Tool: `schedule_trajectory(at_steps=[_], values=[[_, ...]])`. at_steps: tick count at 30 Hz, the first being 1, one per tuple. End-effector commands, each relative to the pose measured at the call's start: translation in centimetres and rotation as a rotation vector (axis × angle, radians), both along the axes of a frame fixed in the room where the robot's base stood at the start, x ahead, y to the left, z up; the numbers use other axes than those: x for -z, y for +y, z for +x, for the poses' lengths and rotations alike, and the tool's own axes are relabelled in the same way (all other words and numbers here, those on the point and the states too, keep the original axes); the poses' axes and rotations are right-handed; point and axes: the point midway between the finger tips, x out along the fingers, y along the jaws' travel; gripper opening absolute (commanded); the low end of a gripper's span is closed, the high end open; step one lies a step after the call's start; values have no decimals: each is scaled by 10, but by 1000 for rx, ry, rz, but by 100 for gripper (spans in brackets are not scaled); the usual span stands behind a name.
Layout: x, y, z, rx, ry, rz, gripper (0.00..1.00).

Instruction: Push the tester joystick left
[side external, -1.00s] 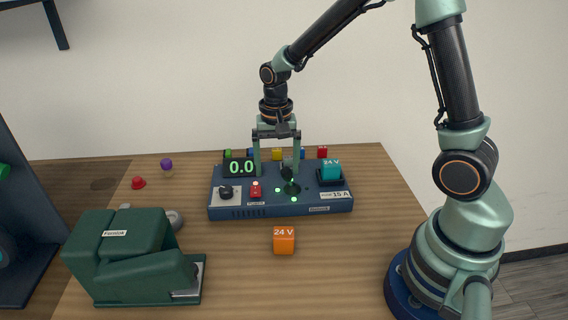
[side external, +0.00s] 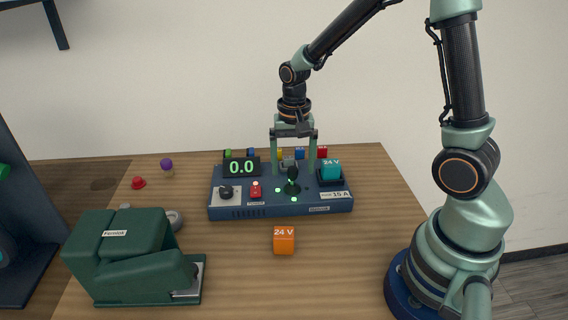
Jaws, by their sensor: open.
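The tester (side external: 270,207) is a dark blue box on the wooden table, with a display reading 0.0. Its black joystick (side external: 292,175) stands about upright on the right half of the top, with green lights around its base. My gripper (side external: 294,172) points down over the tester with its two fingers apart, one on each side of the joystick in this view. I cannot tell whether a finger touches the stick.
A teal 24 V block (side external: 331,170) sits on the tester's right end, and a red switch (side external: 256,190) and black knob (side external: 226,192) on its left half. An orange 24 V block (side external: 284,240) lies in front. A green Fenlok device (side external: 130,255) stands front left.

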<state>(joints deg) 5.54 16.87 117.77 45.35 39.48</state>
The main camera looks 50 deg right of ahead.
Motion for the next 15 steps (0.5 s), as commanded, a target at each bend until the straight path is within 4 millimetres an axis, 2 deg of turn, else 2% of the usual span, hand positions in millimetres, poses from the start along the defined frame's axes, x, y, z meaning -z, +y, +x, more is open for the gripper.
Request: schedule_trajectory(at_steps=[8, 15], values=[[-3, 0, 0, 0, -1, 0, 90], [-20, 0, 1, 0, -3, 0, 90]])
